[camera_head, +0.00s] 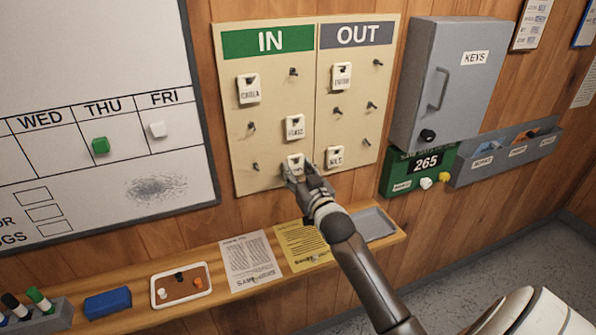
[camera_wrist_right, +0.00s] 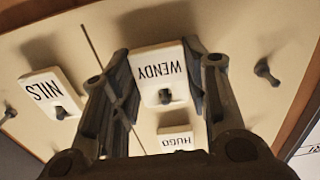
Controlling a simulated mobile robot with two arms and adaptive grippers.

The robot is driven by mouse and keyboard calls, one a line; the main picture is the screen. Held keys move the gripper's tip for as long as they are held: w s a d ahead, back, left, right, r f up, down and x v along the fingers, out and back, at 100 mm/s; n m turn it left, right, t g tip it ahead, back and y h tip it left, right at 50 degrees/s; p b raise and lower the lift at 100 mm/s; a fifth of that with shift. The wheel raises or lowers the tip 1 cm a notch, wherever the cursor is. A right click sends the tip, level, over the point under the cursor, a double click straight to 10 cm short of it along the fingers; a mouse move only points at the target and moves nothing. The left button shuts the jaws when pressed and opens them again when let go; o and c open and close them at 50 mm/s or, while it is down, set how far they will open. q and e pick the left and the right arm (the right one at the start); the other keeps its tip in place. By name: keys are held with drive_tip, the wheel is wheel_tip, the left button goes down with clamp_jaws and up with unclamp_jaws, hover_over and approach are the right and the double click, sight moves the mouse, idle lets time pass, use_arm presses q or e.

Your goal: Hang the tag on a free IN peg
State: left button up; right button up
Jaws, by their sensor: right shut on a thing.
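The white WENDY tag (camera_wrist_right: 160,72) is between the two fingers of my right gripper (camera_wrist_right: 158,90), which is shut on it. In the head view my right gripper (camera_head: 302,172) is at the lower right peg place of the IN half (camera_head: 240,150), partly covering the tag (camera_head: 295,160). In the wrist view a dark peg end shows at the tag's hole; I cannot tell how far it passes through. Free IN pegs are the upper right peg (camera_head: 293,71), the middle left peg (camera_head: 252,126) and the lower left peg (camera_head: 256,166). My left gripper is not in view.
The CARLA tag (camera_head: 249,90) and HUGO tag (camera_head: 295,128) hang on IN pegs. The NILS tag (camera_head: 334,158) hangs close by under OUT, with another tag (camera_head: 341,76) above. A grey key cabinet (camera_head: 450,85) stands out at the right. A wooden shelf (camera_head: 220,262) runs below.

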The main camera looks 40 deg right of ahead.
idle(0.3)
drive_tip(key=o, duration=0.9)
drive_tip(key=shift+o, duration=0.2)
drive_tip(key=shift+s, duration=0.15)
drive_tip(key=v, duration=1.1)
drive_tip(key=shift+s, duration=0.4)
drive_tip(key=shift+a+f, duration=0.1)
drive_tip(key=shift+f, duration=0.05)
